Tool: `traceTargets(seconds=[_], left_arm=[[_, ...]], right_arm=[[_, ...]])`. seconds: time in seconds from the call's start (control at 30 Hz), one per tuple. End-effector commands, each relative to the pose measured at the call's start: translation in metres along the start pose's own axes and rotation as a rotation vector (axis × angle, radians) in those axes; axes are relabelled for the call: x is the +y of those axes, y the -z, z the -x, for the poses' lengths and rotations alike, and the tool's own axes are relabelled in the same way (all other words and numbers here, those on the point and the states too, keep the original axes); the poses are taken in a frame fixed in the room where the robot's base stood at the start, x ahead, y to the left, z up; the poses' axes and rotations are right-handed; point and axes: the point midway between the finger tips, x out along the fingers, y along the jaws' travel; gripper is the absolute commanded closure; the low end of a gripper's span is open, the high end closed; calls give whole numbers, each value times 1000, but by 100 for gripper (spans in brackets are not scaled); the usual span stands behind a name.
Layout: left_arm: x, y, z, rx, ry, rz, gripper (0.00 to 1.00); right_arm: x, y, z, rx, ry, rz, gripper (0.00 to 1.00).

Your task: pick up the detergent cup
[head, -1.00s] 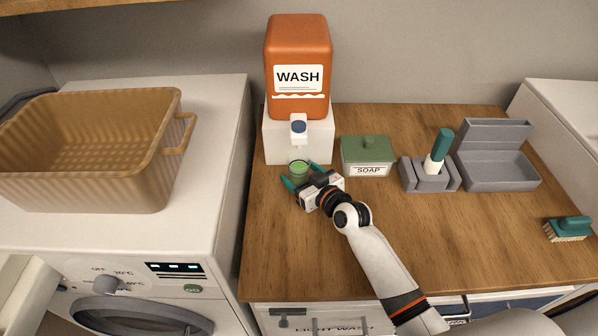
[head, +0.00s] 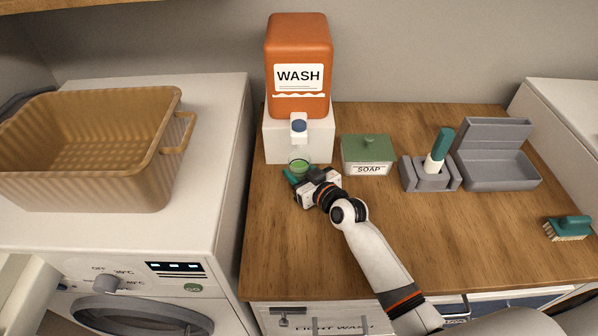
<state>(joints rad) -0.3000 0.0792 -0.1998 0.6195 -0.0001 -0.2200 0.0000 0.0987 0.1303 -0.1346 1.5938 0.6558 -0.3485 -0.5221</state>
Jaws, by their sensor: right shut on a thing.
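The detergent cup (head: 299,166) is a small clear cup with green contents. It stands under the spout (head: 299,130) of the orange WASH dispenser (head: 298,60), in front of its white base. My right gripper (head: 298,173) reaches in from the lower right and is shut on the cup, with its teal fingers at the cup's sides. The gripper body hides part of the cup's lower front. The cup looks upright, and I cannot tell whether it touches the counter. My left gripper is not in view.
A green SOAP box (head: 367,155) stands close to the right of the gripper. Further right are a grey holder with a teal-handled item (head: 438,150), an open grey case (head: 495,160) and a brush (head: 568,228). A tan basket (head: 90,150) sits on the washer at left. The front counter is clear.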

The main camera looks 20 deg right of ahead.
Motion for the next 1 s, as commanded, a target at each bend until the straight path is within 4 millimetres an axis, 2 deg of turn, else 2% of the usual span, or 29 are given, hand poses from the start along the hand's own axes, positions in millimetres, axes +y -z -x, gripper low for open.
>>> traceTargets(seconds=[0.27, 0.57, 1.0], left_arm=[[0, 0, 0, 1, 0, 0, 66], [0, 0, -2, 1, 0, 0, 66], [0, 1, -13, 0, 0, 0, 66]], right_arm=[[0, -11, 2, -4, 0, 0, 83], [0, -35, 7, -5, 1, -1, 83], [0, -22, 61, -1, 0, 2, 83]])
